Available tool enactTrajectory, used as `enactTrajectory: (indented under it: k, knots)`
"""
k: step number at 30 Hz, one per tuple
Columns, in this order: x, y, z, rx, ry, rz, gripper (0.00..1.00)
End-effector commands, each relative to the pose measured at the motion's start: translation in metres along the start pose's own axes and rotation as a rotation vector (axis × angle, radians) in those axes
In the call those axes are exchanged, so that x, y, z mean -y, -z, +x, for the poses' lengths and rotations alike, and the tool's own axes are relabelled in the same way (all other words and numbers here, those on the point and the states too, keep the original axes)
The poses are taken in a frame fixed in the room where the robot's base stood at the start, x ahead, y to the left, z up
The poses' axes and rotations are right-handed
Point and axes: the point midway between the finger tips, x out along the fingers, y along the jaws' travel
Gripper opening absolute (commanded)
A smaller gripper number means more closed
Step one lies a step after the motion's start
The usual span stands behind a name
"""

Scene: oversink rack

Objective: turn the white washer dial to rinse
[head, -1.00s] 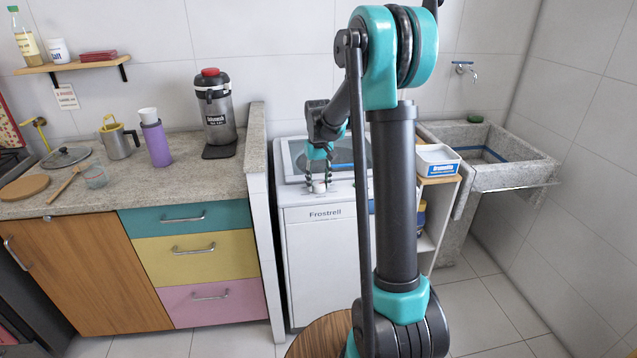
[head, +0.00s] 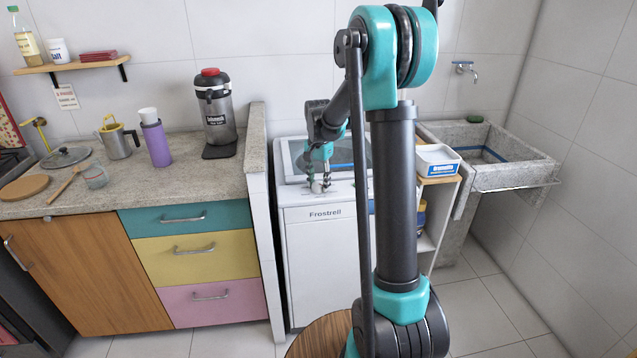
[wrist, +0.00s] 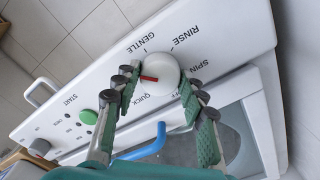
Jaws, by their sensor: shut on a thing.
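The white washer dial (wrist: 160,68) is round, with a red mark pointing left in the wrist view, on the panel side between the GENTLE and QUICK labels. RINSE is printed beyond the dial, to its upper right. My gripper (wrist: 158,84) has one green-padded finger on each side of the dial and is shut on it. In the head view my gripper (head: 320,184) points down onto the front panel of the white washer (head: 313,245). The dial is small there and partly hidden by the fingers.
In the wrist view a green START button (wrist: 88,117), a grey knob (wrist: 39,147) and a blue handle-like bar (wrist: 140,145) are near. In the head view a counter wall (head: 256,150) stands left of the washer, and a shelf with a white box (head: 437,158) stands right.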

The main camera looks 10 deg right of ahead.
Motion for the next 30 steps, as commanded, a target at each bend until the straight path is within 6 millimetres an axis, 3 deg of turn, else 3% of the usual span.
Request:
enactTrajectory:
  k: [30]
  knots:
    - [0.0004, 0.0004, -0.0002, 0.000, 0.001, 0.962, 0.12]
